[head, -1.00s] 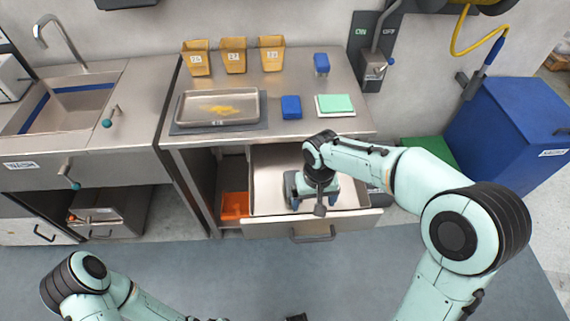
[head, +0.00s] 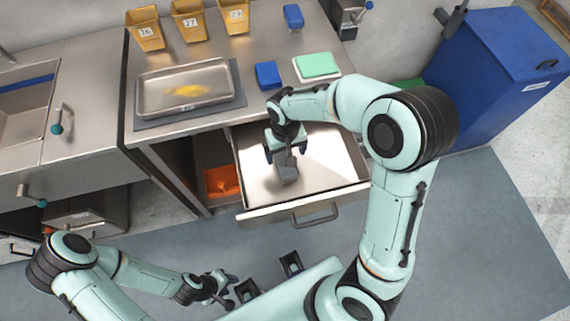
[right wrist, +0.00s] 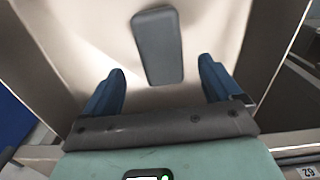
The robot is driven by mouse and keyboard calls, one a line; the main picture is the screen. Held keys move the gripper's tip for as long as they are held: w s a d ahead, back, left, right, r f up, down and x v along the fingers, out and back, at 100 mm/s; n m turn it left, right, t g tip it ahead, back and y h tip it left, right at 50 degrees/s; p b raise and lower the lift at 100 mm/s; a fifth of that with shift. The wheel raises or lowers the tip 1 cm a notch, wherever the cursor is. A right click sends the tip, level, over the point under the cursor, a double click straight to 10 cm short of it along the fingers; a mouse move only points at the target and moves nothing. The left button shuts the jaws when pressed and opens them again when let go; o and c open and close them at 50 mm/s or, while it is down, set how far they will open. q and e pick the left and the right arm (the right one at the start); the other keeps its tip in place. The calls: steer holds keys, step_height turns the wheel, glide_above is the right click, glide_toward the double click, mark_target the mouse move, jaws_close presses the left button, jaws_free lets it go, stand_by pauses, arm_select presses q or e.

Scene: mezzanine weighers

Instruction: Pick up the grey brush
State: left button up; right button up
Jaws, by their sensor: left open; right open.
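The grey brush (head: 287,171) lies on the floor of the open steel drawer (head: 335,146). It shows as a plain grey block with rounded corners in the right wrist view (right wrist: 157,48). My right gripper (head: 285,152) is over the drawer, pointing down, open and empty. In the right wrist view, the brush lies beyond the blue fingertips (right wrist: 160,85), roughly centred between them and apart from both. My left gripper (head: 226,282) is low at the front, away from the drawer, open, with nothing visible in it.
The counter above holds a steel tray (head: 142,105) with yellow bits, several yellow bins (head: 188,22), a blue block (head: 267,75) and a green pad (head: 317,65). An orange bin (head: 221,182) is left of the drawer. A blue waste bin (head: 510,60) stands right. The drawer's walls surround the brush.

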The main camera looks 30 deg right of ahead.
steer(key=f, duration=0.6)
steer(key=shift+s+a, duration=0.1)
steer(key=shift+s, duration=0.1)
steer(key=shift+r, duration=0.1)
steer(key=c, duration=1.1)
